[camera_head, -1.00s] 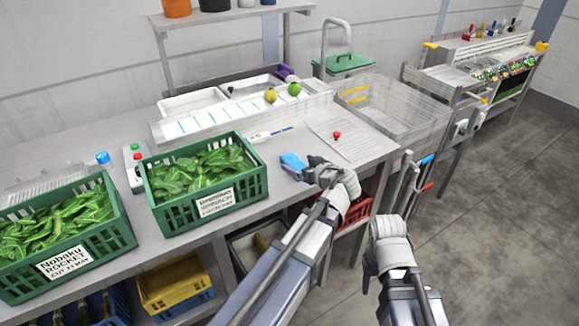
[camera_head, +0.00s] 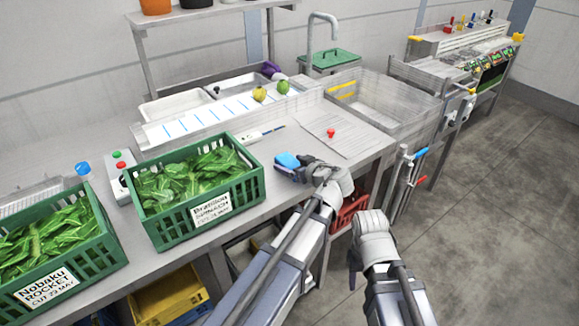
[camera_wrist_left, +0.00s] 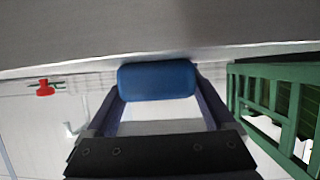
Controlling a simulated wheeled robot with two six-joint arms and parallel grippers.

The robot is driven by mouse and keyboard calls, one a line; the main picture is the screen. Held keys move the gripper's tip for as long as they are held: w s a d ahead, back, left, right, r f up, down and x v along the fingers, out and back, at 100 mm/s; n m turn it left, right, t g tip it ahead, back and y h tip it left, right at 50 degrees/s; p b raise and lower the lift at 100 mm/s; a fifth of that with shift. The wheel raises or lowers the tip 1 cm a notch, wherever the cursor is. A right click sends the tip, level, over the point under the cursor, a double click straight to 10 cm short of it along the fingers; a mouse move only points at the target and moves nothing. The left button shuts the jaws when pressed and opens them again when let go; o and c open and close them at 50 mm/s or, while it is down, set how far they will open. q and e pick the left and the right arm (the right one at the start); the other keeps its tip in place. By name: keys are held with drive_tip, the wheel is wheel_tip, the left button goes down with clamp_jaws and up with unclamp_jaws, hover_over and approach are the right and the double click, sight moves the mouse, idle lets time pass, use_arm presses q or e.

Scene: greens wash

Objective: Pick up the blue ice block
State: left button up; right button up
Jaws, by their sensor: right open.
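The blue ice block (camera_head: 287,160) is a small rounded block near the front edge of the steel worktop, right of the labelled green crate. My left gripper (camera_head: 291,168) is at the block, its fingers reaching around it from the front right. In the left wrist view the blue block (camera_wrist_left: 157,80) fills the space between the two fingertips (camera_wrist_left: 160,92), which lie against its two ends. Its underside is hidden, so I cannot tell whether it touches the worktop. My right gripper (camera_head: 354,262) is open and empty, low in front of the worktop.
A green crate of leaves (camera_head: 258,188) stands left of the block, and another leaf crate (camera_head: 105,262) is further left. A sheet with a small red item (camera_head: 331,132) lies behind right. A clear basin (camera_head: 405,120) is beyond. Open floor lies right.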

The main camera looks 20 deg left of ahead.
sight(291, 163)
use_arm(q)
drive_tip(key=c, duration=1.3)
drive_tip(key=shift+r, duration=0.1)
wheel_tip(291, 163, up, 10)
drive_tip(key=p, duration=1)
